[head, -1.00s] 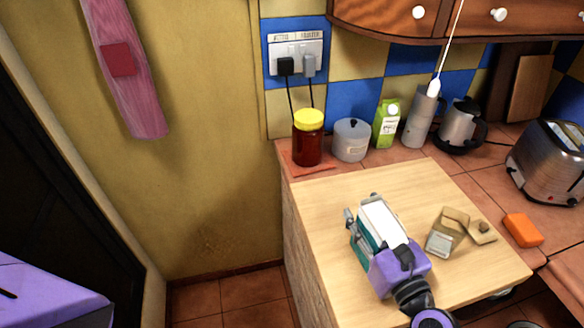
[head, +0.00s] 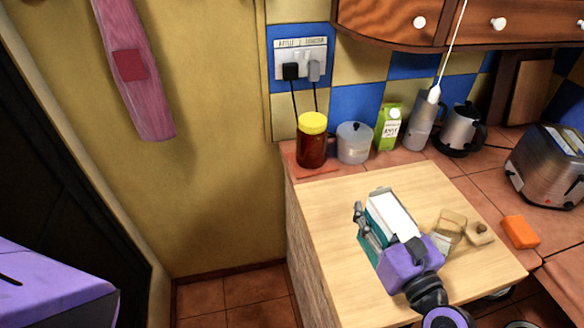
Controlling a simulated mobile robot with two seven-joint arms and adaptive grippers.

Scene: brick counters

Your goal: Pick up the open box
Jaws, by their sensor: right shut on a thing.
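A teal and white box (head: 392,216) is over the wooden board on the counter. My right gripper (head: 383,224), with a purple body, comes in from the bottom right and is shut on this box. One grey finger shows along the box's left side; the other is mostly hidden. Whether the box touches the board or hangs just above it, I cannot tell. My left gripper is not in view.
On the wooden board (head: 335,215), a small beige container (head: 453,222) and a stopper-like piece (head: 479,234) lie close right of my gripper. An orange block (head: 520,232), toaster (head: 548,172), jar (head: 312,142), pot (head: 354,143) and green carton (head: 388,128) stand around. The board's left is clear.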

